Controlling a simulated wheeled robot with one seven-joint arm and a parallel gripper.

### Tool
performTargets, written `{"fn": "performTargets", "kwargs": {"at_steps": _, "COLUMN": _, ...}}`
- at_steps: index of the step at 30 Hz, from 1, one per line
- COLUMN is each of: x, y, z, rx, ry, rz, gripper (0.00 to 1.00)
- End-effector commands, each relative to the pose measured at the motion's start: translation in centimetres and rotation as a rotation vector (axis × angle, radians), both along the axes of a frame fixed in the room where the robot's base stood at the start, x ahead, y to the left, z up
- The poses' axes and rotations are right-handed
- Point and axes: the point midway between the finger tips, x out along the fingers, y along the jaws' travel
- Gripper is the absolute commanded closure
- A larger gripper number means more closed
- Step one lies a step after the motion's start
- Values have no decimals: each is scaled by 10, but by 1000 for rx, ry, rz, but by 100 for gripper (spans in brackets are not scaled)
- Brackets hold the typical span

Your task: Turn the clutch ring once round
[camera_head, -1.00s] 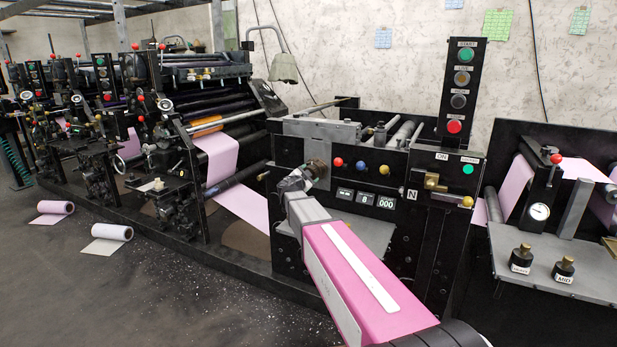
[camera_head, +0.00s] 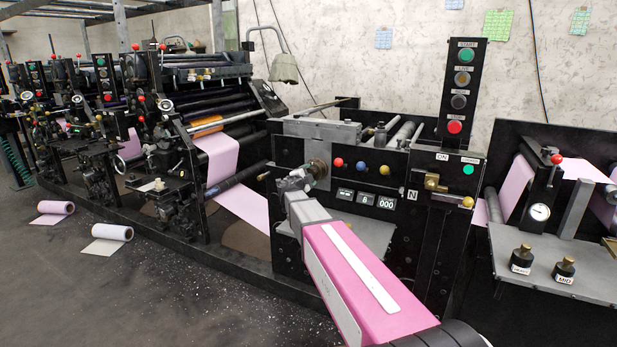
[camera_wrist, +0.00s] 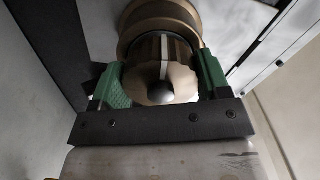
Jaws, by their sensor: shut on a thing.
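The clutch ring (camera_wrist: 158,68) is a brass-coloured, ribbed ring with a dark round centre and a pale mark on its rim. In the wrist view it sits between the green fingers of my gripper (camera_wrist: 160,82), which is shut on it. A wider brass collar (camera_wrist: 158,14) shows behind it. In the head view my gripper (camera_head: 312,174) is at the left part of the black machine front, and the brass ring (camera_head: 318,168) is partly hidden by it. My pink arm reaches up to it from the lower right.
Red, blue and yellow knobs (camera_head: 361,168) sit right of the ring, above a counter (camera_head: 366,199). A button column (camera_head: 461,88) stands further right. Paper rolls (camera_head: 112,232) lie on the floor at left.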

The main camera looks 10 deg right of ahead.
Motion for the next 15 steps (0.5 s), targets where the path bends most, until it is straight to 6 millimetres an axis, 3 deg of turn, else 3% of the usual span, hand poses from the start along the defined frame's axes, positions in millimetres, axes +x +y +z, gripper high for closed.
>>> {"fn": "performTargets", "kwargs": {"at_steps": 15, "x": -1, "y": 0, "z": -1, "rx": 64, "ry": -44, "rz": -1, "gripper": 73}}
